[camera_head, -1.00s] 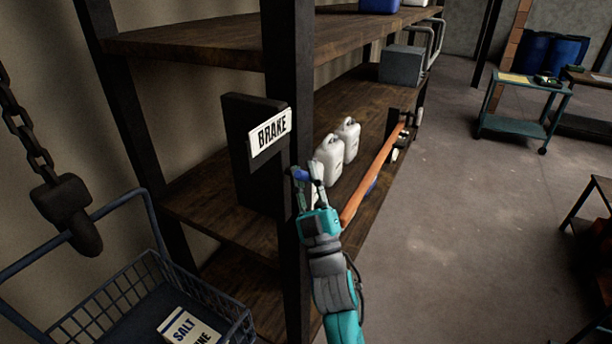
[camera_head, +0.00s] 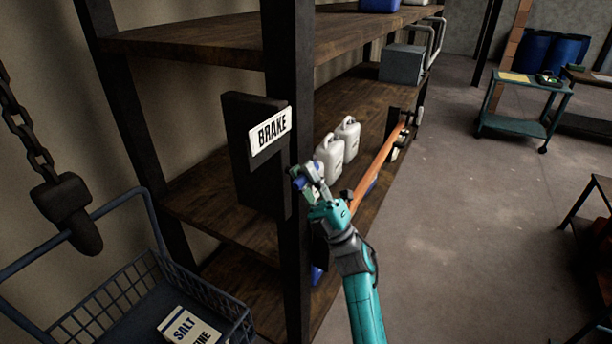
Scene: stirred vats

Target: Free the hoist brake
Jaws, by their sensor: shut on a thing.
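The brake box (camera_head: 240,140) is a dark upright housing on the shelf's front post. It carries a white plate (camera_head: 270,130) reading BRAKE. My gripper (camera_head: 304,178) is just below and right of the plate, in front of the post. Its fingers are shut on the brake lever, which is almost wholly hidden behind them. I cannot make out the lever's angle. A chain with a dark hook block (camera_head: 66,212) hangs at the left, above a wire basket (camera_head: 228,318).
The shelf post (camera_head: 290,60) stands right behind my gripper. White jugs (camera_head: 330,157) and an orange pole (camera_head: 378,165) are just right of it. A salt bag (camera_head: 188,328) lies in the basket. The floor (camera_head: 470,230) to the right is clear, with a cart (camera_head: 522,105) farther back.

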